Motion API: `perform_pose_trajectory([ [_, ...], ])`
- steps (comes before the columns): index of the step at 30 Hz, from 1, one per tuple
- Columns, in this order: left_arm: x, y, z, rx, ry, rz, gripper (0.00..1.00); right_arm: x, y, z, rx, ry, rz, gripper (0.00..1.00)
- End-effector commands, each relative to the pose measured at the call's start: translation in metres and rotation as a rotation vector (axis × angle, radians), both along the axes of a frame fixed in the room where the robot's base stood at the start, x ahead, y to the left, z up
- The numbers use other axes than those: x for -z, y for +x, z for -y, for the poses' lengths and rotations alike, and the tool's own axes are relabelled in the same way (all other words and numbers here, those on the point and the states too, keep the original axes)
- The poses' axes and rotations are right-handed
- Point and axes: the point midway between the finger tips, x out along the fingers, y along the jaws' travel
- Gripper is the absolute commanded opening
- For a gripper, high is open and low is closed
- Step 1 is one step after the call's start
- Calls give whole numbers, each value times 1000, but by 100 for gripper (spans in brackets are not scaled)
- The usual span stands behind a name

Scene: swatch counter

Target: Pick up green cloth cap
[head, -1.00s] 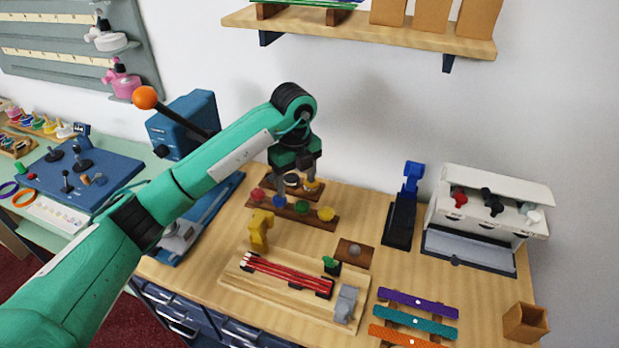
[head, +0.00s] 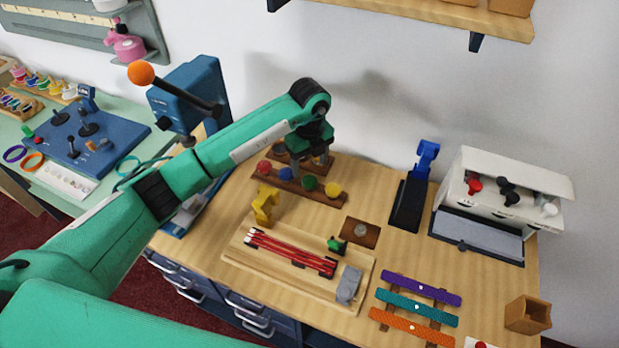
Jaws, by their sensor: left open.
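My left gripper (head: 311,162) points down just above and behind this row in the picture. Its fingers are apart with nothing seen between them. I cannot tell how far above the rack its tips are. They partly hide a second wooden rack behind. My right gripper is not in view.
A yellow piece (head: 265,205) stands in front of the rack.

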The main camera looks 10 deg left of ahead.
Motion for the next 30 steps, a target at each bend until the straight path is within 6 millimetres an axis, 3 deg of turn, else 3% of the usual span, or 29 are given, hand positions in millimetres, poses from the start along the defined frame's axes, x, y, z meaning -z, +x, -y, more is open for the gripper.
perform_pose_trajectory([
  [7,26,0,0,-1,1,-5,66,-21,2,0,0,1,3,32],
  [12,48,0,-1,-1,1,-2,66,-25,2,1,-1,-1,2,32],
  [20,53,1,-1,0,0,0,66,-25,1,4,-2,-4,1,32],
  [26,52,1,-1,0,0,0,33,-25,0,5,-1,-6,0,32],
  [30,52,1,-1,0,0,0,32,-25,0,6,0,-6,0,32],
])
